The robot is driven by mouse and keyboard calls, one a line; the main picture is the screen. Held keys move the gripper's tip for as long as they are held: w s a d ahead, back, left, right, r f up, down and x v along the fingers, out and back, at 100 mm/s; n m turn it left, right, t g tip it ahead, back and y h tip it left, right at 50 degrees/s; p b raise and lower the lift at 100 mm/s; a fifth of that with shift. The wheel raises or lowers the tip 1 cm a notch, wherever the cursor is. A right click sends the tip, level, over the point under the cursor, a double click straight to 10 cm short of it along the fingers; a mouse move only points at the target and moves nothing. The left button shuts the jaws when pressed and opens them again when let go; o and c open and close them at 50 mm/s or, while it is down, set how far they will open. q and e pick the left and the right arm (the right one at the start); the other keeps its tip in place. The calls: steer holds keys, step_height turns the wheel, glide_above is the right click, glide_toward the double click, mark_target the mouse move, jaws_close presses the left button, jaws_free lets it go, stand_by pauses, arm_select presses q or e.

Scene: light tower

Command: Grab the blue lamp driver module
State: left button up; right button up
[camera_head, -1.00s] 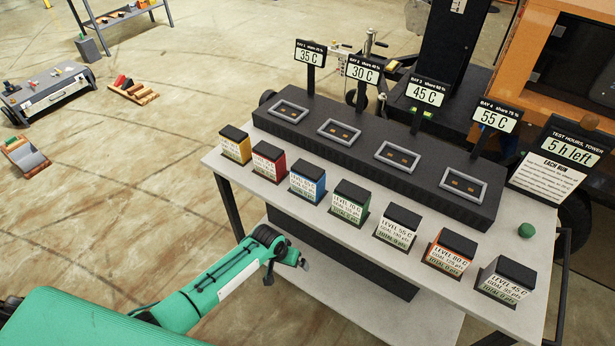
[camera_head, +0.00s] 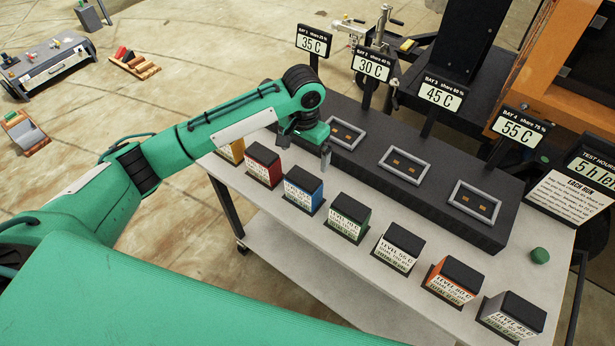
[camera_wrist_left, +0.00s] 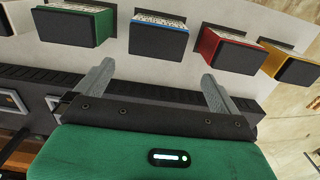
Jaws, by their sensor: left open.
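The blue lamp driver module (camera_head: 303,191) is a small box with a black top and a white label, standing on the grey table in the row of modules, between the red one and the green one. It also shows in the left wrist view (camera_wrist_left: 158,41), upper middle. My left gripper (camera_head: 308,142) is above the table, behind the blue module and near the bay block. In the left wrist view its two fingers (camera_wrist_left: 157,82) are apart with nothing between them, and the blue module lies ahead of the gap. My right gripper is not in view.
Red (camera_head: 263,165) and green (camera_head: 347,218) modules stand on either side. White, orange and grey ones continue right; a yellow one (camera_head: 232,152) is partly hidden by my arm. The black bay block (camera_head: 420,190) with upright signs runs behind. A green button (camera_head: 539,256) sits at the right.

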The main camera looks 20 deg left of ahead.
mark_target(304, 176)
arm_select(q)
steer(key=f, duration=0.1)
steer(key=s+f, duration=0.1)
steer(key=f, duration=0.1)
steer(key=shift+p, duration=0.3)
step_height(304, 176, down, 3)
steer(key=shift+w+f, duration=0.1)
steer(key=shift+w, duration=0.05)
steer(key=shift+f+p, duration=0.45)
steer(key=shift+f, duration=0.45)
steer(key=f, duration=0.1)
steer(key=f+p, duration=0.1)
steer(key=f, duration=0.1)
steer(key=shift+s+f, duration=0.3)
steer(key=shift+s, duration=0.1)
steer(key=shift+f, duration=0.5)
steer(key=c, duration=1)
steer(key=shift+c, duration=0.9)
steer(key=shift+w, duration=0.1)
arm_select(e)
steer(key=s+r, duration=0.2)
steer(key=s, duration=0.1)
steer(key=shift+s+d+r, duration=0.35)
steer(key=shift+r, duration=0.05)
